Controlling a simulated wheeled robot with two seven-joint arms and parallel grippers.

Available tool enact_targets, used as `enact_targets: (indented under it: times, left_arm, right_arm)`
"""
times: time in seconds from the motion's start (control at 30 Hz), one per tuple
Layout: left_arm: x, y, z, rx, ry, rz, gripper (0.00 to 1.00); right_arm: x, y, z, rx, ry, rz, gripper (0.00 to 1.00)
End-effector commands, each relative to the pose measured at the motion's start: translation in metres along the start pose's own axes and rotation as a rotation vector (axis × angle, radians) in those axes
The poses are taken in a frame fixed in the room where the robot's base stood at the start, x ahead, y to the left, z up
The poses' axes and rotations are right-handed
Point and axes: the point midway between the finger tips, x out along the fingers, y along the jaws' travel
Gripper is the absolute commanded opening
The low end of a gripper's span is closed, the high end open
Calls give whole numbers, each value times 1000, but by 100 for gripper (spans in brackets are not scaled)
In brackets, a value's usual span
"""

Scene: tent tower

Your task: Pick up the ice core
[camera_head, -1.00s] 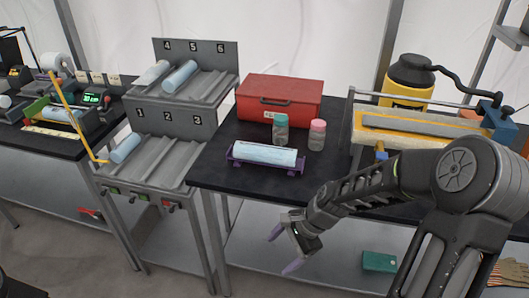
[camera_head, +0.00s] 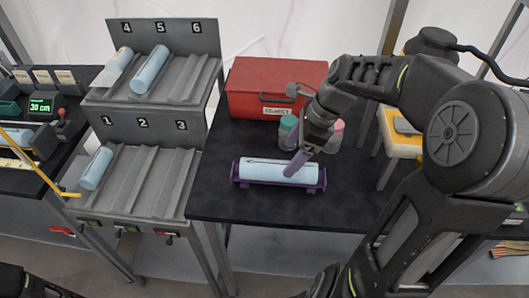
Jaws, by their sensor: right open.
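A pale blue ice core (camera_head: 262,171) lies lengthwise in a purple cradle (camera_head: 236,180) on the dark table. My right gripper (camera_head: 294,158) is open just above the core's right half, with its purple fingers pointing down. One fingertip overlaps the core in the picture; I cannot tell whether it touches. Other cores lie in the grey rack: one in slot 4 (camera_head: 117,73), one in slot 5 (camera_head: 149,70) and one in slot 1 (camera_head: 96,168). My left gripper is not in view.
A red box (camera_head: 262,90) stands behind the cradle. A teal-capped jar (camera_head: 287,128) and a pink-capped jar (camera_head: 337,132) are close behind my right gripper. A device with a green display (camera_head: 41,106) is on the left bench. The tabletop (camera_head: 235,208) in front of the cradle is clear.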

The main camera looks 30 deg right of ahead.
Motion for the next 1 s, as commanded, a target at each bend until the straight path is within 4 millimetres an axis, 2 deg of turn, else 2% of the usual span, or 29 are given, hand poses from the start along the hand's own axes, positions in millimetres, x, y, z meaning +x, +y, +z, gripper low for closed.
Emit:
enact_targets:
  times: [0.33,0.6,1.0]
  left_arm:
    - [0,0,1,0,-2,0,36]
    - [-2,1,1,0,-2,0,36]
    - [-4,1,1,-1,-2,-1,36]
  right_arm:
    - [1,0,0,-1,0,1,80]
    - [25,0,0,0,-1,3,80]
    - [31,0,0,-1,0,3,80]
